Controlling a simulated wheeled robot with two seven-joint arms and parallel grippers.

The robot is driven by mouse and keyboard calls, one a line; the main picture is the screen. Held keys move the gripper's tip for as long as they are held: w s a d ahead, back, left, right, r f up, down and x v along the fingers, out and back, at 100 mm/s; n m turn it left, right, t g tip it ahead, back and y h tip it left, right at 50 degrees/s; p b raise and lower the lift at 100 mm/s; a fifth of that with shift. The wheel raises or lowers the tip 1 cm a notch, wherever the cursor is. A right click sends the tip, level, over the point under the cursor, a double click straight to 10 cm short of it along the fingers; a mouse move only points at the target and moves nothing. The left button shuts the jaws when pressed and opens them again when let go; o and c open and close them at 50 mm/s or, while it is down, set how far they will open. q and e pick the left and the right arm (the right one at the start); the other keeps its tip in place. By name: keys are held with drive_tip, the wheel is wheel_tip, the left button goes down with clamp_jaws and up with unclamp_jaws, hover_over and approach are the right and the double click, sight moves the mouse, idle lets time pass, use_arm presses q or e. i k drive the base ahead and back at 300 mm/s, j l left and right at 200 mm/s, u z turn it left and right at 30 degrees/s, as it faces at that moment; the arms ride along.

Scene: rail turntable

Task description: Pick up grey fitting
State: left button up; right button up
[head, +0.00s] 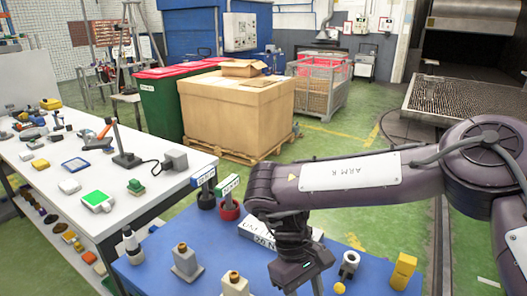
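A light grey round fitting with a dark hole (349,264) stands farther right. I cannot tell for sure which one is the grey fitting. My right gripper (302,272) points down over the table between the cream block and the round fitting. Its fingertips are not clear, so its opening cannot be read. My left gripper is out of view.
A yellow block (403,271) stands at the table's right. Red and dark round-based holders with labels (229,208) stand at the back, beside a white labelled box (262,233) partly behind my arm. A white workbench (60,160) with many small parts adjoins on the left.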

sight(186, 268)
drive_tip(key=k, duration=0.95)
